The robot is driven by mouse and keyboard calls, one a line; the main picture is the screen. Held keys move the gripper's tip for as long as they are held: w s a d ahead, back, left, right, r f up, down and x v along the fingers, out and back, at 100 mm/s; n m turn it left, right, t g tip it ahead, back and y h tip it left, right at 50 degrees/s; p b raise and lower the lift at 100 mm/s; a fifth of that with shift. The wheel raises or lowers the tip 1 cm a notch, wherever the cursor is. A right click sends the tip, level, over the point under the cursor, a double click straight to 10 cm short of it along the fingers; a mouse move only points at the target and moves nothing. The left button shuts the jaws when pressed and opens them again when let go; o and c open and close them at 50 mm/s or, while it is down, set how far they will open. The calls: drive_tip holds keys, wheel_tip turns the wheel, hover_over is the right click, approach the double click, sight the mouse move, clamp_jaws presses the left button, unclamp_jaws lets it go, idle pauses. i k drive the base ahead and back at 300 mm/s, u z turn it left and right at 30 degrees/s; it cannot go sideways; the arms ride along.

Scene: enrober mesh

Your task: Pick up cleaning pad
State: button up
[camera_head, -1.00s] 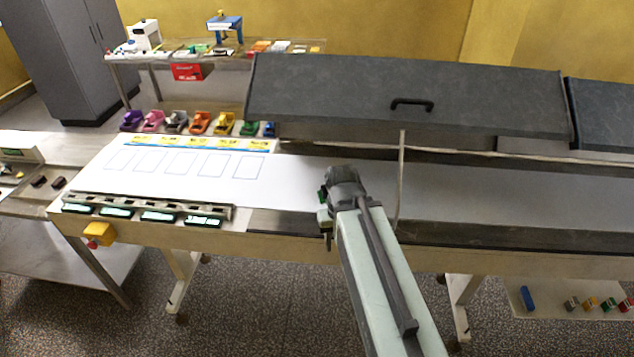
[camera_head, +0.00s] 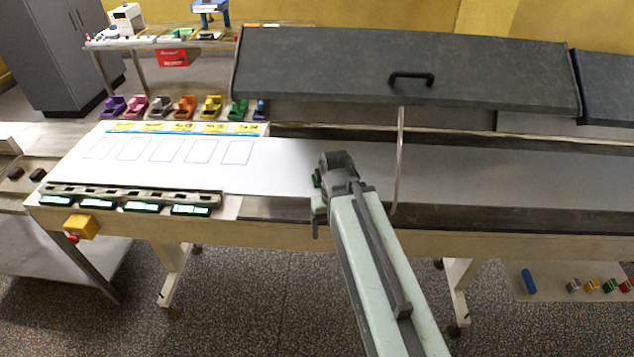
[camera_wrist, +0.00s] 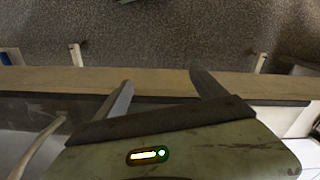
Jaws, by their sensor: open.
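I cannot make out a cleaning pad for certain in either view. A small blue block (camera_head: 528,281) lies on the low shelf at the lower right, but I cannot tell whether it is the pad. My gripper (camera_head: 321,190) is over the conveyor's near side in the head view, beside the end of the white sheet, far from the blue block. In the wrist view my gripper (camera_wrist: 160,82) shows two spread fingers with nothing between them, over the conveyor's edge and the floor.
A grey hood (camera_head: 330,72) with a black handle covers the conveyor's far side. A thin upright rod (camera_head: 399,160) stands right of my gripper. Several coloured holders (camera_head: 186,106) line the back left. A yellow box with a red button (camera_head: 81,227) hangs at the front left. The floor in front is clear.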

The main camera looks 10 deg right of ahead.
sight(316, 177)
drive_tip(key=z, duration=0.05)
drive_tip(key=k, duration=0.5)
drive_tip(key=u, duration=1.85)
drive_tip(key=i, duration=1.25)
drive_tip(key=z, duration=0.7)
drive_tip(key=i, duration=0.5)
drive_tip(key=u, duration=0.05)
